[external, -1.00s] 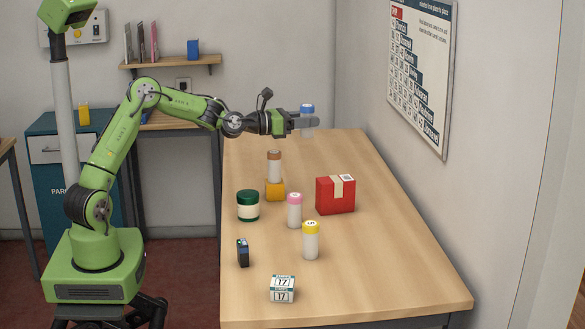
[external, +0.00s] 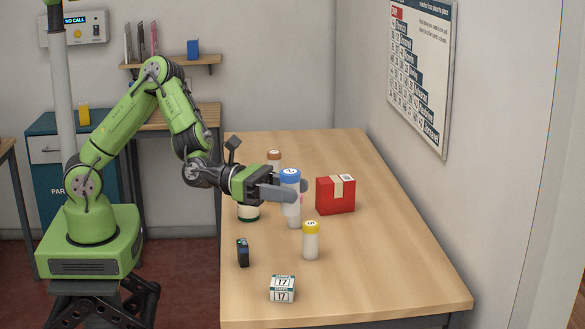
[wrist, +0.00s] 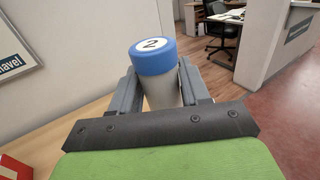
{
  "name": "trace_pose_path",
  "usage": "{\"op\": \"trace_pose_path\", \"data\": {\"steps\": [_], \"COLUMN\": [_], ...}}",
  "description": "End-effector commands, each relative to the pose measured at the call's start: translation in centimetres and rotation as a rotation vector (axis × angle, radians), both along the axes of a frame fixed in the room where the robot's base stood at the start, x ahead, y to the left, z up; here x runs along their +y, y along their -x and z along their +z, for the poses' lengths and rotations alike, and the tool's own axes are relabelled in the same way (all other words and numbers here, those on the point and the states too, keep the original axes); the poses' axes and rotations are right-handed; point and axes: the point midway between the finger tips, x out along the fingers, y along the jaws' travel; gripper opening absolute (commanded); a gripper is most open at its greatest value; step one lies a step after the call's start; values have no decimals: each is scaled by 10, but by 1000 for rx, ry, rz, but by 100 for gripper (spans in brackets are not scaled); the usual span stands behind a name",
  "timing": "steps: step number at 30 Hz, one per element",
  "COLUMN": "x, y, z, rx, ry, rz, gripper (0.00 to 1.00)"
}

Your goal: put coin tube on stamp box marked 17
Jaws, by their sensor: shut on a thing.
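My gripper (external: 291,190) is shut on a white coin tube with a blue cap (external: 290,176). It holds the tube upright above the counter, in front of the pink-capped tube as the external view sees it. In the wrist view the blue cap (wrist: 152,56) shows the number 2, between the two fingers. The stamp box marked 17 (external: 282,289) is a small white and teal box near the counter's front edge. Its top looks bare.
A yellow-capped tube (external: 311,241) stands between my gripper and the stamp box. A small dark object (external: 243,252) stands at the left edge. A red parcel (external: 335,195) is to the right. The counter's right front is clear.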

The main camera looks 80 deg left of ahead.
Motion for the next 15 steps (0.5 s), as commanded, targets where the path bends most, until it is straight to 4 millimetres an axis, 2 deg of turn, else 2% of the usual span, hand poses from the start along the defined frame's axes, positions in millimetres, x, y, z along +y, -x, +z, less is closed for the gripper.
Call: {"op": "trace_pose_path", "data": {"steps": [4, 9, 15], "x": [-24, -21, -21], "y": [20, 18, 18], "z": [4, -29, -46], "rx": [-1, 7, 2], "ry": [1, 2, 2], "rz": [-50, -45, -45], "gripper": [9, 9, 9]}}
